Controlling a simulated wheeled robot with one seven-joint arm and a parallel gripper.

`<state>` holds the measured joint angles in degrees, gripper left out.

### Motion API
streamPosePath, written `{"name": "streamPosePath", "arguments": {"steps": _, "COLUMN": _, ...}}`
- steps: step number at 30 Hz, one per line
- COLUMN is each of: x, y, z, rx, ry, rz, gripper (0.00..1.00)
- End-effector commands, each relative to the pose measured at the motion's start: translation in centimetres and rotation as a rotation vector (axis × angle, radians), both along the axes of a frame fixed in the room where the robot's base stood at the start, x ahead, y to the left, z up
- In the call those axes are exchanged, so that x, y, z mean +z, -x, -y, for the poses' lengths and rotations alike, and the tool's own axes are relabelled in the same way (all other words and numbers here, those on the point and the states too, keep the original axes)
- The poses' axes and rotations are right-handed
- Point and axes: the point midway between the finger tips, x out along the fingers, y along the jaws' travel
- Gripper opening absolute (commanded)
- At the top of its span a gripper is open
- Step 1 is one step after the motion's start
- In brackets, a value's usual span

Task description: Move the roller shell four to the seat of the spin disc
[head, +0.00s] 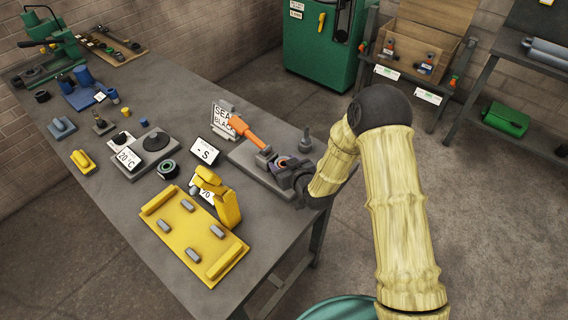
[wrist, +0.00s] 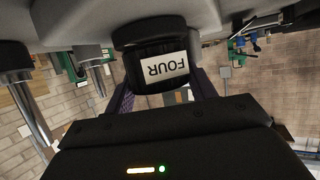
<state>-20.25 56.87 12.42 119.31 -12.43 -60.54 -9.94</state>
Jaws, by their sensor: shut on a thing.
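In the wrist view the roller shell four (wrist: 165,90) is a dark cylinder with a white label reading FOUR upside down. It sits between the purple-tinted fingers of my gripper (wrist: 163,78), which is shut on it. In the head view my gripper (head: 284,166) is low over a grey plate (head: 245,156) at the right edge of the bench; the shell is mostly hidden there. A black disc on a grey base (head: 156,141), which may be the spin disc, is left of my gripper; I cannot make out its seat.
A yellow fixture (head: 195,236) stands at the bench front. Small signs (head: 206,151) stand between my gripper and the black disc. A dark ring (head: 168,169) lies near the disc.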

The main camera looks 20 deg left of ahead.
Motion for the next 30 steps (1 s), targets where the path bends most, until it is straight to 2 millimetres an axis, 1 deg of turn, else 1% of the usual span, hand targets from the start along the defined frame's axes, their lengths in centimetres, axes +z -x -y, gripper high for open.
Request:
{"name": "streamPosePath", "arguments": {"steps": 16, "x": -0.16, "y": -0.05, "z": -0.09, "rx": 0.000, "ry": -0.002, "rz": 0.002, "gripper": 0.10}}
{"name": "streamPosePath", "arguments": {"steps": 17, "x": -0.16, "y": -0.05, "z": -0.09, "rx": 0.000, "ry": -0.002, "rz": 0.002, "gripper": 0.61}}
{"name": "streamPosePath", "arguments": {"steps": 18, "x": -0.17, "y": -0.05, "z": -0.09, "rx": 0.000, "ry": -0.002, "rz": 0.002, "gripper": 0.69}}
{"name": "streamPosePath", "arguments": {"steps": 20, "x": -0.19, "y": -0.03, "z": -0.09, "rx": 0.000, "ry": -0.002, "rz": 0.002, "gripper": 0.81}}
{"name": "streamPosePath", "arguments": {"steps": 26, "x": -0.25, "y": -0.01, "z": -0.07, "rx": 0.000, "ry": -0.001, "rz": 0.001, "gripper": 0.81}}
{"name": "streamPosePath", "arguments": {"steps": 29, "x": -0.40, "y": 0.04, "z": -0.02, "rx": 0.000, "ry": 0.002, "rz": -0.002, "gripper": 0.99}}
{"name": "streamPosePath", "arguments": {"steps": 30, "x": -0.40, "y": 0.04, "z": -0.02, "rx": 0.000, "ry": 0.001, "rz": -0.001, "gripper": 1.00}}
